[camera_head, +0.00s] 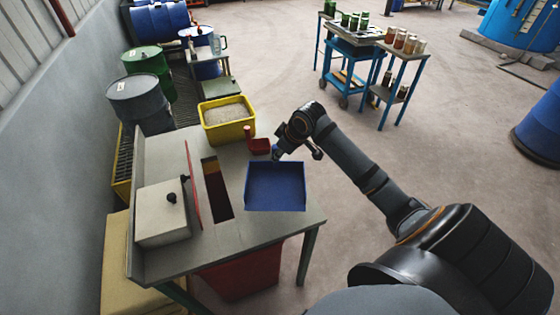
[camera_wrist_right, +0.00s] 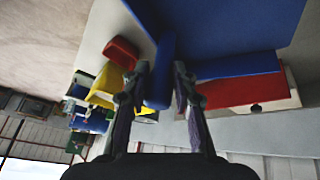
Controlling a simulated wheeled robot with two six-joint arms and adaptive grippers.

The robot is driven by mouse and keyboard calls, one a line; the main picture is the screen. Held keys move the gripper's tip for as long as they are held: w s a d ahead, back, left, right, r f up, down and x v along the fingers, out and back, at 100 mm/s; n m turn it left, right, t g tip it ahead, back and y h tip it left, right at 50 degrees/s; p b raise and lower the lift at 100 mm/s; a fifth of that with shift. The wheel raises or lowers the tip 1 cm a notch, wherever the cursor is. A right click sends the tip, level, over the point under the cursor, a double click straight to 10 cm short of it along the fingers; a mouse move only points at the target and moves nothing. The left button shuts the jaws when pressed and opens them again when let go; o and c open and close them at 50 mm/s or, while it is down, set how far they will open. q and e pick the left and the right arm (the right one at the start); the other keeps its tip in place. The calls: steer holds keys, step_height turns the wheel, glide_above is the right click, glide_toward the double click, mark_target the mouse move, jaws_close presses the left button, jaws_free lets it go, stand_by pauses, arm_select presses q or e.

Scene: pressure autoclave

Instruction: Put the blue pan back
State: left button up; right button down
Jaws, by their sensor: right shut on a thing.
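The blue pan (camera_head: 275,188) is a shallow square tray above the right part of the grey work table (camera_head: 262,232). I cannot tell how high it is above the top. My right gripper (camera_head: 279,153) is at the pan's far edge. In the right wrist view, my right gripper (camera_wrist_right: 161,80) is shut on the handle of the blue pan (camera_wrist_right: 230,25), with one finger on each side. My left gripper is not in view.
A small red pan (camera_head: 260,146) and a yellow bin of pale grains (camera_head: 227,113) are at the table's far end. A dark slot (camera_head: 217,192), an upright red panel (camera_head: 193,187) and a pale box (camera_head: 163,215) are on the left. A red bin (camera_head: 240,278) stands below.

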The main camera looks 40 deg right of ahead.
steer(key=w+f, duration=0.1)
steer(key=d+f, duration=0.1)
steer(key=f, duration=0.1)
steer(key=w+d+f, duration=0.1)
steer(key=shift+w+f, duration=0.15)
steer(key=shift+w, duration=0.15)
step_height(320, 180, down, 4)
steer(key=shift+w+d+r+p, duration=0.15)
steer(key=shift+r+p, duration=0.1)
steer(key=shift+p, duration=0.45)
steer(key=c, duration=1.1)
jaws_free()
steer(key=shift+o, duration=0.2)
steer(key=a+v, duration=0.1)
steer(key=v, duration=1.1)
steer(key=shift+d, duration=0.4)
